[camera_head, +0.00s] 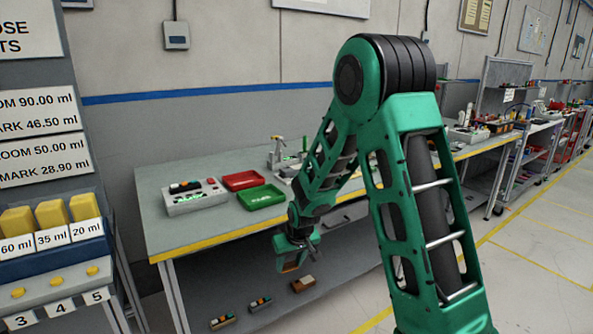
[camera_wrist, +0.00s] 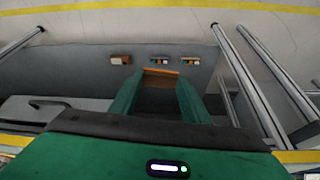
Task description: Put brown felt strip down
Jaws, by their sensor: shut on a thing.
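The brown felt strip (camera_wrist: 158,98) is between the two green fingers of my gripper (camera_wrist: 160,82) in the wrist view, with an orange edge at its far end. My gripper is shut on it. In the head view my gripper (camera_head: 293,262) hangs in front of the workbench (camera_head: 215,233), below the level of its yellow front edge, and a small brown patch of the strip (camera_head: 289,267) shows at the fingertips. The strip appears held in the air, clear of the bench top. Most of it is hidden by the fingers in the head view.
Below is a grey lower shelf with a brown-and-white block (camera_head: 303,284) and two multicoloured blocks (camera_head: 260,303) (camera_head: 222,321). On the bench top are a grey box (camera_head: 193,198), a red tray (camera_head: 245,180) and a green tray (camera_head: 262,197). The bench's front left top is clear.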

